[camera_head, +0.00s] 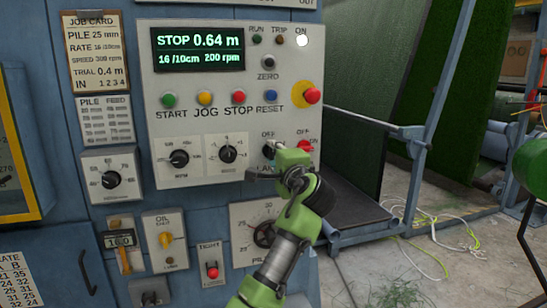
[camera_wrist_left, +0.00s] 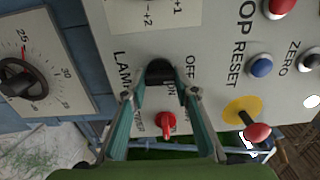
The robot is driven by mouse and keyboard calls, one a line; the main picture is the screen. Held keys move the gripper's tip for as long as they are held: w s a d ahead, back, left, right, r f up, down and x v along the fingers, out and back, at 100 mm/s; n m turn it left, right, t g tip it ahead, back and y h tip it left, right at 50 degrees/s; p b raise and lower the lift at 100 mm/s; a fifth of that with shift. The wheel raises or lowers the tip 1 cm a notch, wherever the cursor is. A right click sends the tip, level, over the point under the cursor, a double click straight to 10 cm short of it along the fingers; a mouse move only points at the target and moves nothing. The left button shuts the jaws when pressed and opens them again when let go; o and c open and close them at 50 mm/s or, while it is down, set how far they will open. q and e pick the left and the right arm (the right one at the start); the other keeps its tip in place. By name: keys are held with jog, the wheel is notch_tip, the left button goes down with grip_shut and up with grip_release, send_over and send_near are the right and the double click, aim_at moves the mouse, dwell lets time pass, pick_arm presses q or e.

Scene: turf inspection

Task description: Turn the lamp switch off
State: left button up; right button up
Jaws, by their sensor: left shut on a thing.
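The lamp switch is a black knob (camera_wrist_left: 160,70) on the light grey control panel, beside the LAMP and OFF lettering in the left wrist view. My left gripper (camera_wrist_left: 162,88) is shut on this knob, with one finger on each side. In the head view my left gripper (camera_head: 272,163) is at the panel's lower right and hides most of the knob and part of its lettering. Which way the knob points is hard to tell. A round white light (camera_head: 302,40) marked ON looks lit at the panel's top right.
A red switch (camera_head: 303,146) sits close beside the gripper; it also shows between the fingers in the left wrist view (camera_wrist_left: 166,124). A red mushroom button (camera_head: 312,96) on yellow is above. A dial (camera_head: 264,234) is below. Metal framing (camera_head: 400,132) stands to the right.

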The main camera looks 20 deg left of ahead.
dwell(0.4)
pick_arm(q)
jog(key=o, duration=1.1)
jog(key=v, duration=1.2)
